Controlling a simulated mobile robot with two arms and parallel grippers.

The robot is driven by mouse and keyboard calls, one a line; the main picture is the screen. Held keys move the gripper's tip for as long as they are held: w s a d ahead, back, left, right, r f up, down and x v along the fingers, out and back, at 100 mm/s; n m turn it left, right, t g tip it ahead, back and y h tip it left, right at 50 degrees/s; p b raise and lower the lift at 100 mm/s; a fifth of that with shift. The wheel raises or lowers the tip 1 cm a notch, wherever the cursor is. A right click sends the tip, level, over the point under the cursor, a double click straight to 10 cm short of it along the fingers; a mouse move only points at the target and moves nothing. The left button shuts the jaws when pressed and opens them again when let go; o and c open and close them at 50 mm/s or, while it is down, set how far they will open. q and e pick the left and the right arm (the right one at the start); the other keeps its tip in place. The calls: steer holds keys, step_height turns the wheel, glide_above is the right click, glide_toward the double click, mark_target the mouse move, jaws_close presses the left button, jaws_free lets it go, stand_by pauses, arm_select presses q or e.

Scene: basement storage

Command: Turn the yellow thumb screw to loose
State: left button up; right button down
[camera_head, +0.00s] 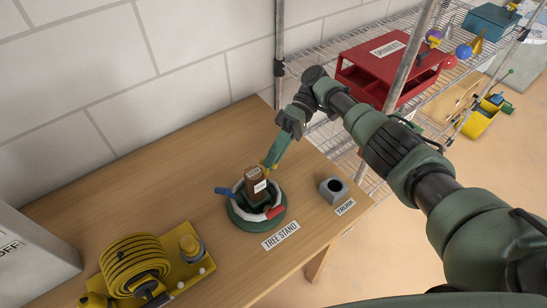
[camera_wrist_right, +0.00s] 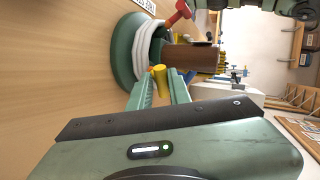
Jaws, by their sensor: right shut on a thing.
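The green tree stand (camera_head: 243,222) sits on the wooden table, and a brown trunk (camera_head: 256,178) stands upright in it. A blue thumb screw (camera_head: 226,191) is on its left side and a red one (camera_head: 274,211) on its front right. The yellow thumb screw (camera_wrist_right: 160,78) is between the fingers of my right gripper (camera_wrist_right: 161,86), which is shut on it. In the head view this gripper (camera_head: 270,164) reaches down behind the trunk and mostly hides the yellow screw (camera_head: 264,167). My left gripper is in neither view.
A grey trunk holder (camera_head: 333,190) stands right of the stand, near the table edge. A yellow reel (camera_head: 135,262) is at the front left, beside a grey box (camera_head: 30,262). A wire shelf with a red ornament box (camera_head: 372,65) is behind my right arm. The table's back left is clear.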

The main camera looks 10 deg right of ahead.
steer(key=shift+s+f, duration=0.1)
steer(key=shift+f, duration=0.05)
steer(key=c, duration=1.3)
jaws_free()
steer(key=shift+r, duration=0.45)
step_height(320, 180, up, 19)
steer(key=shift+a+r+p, duration=0.1)
steer(key=shift+p, duration=0.75)
steer(key=shift+c, duration=0.5)
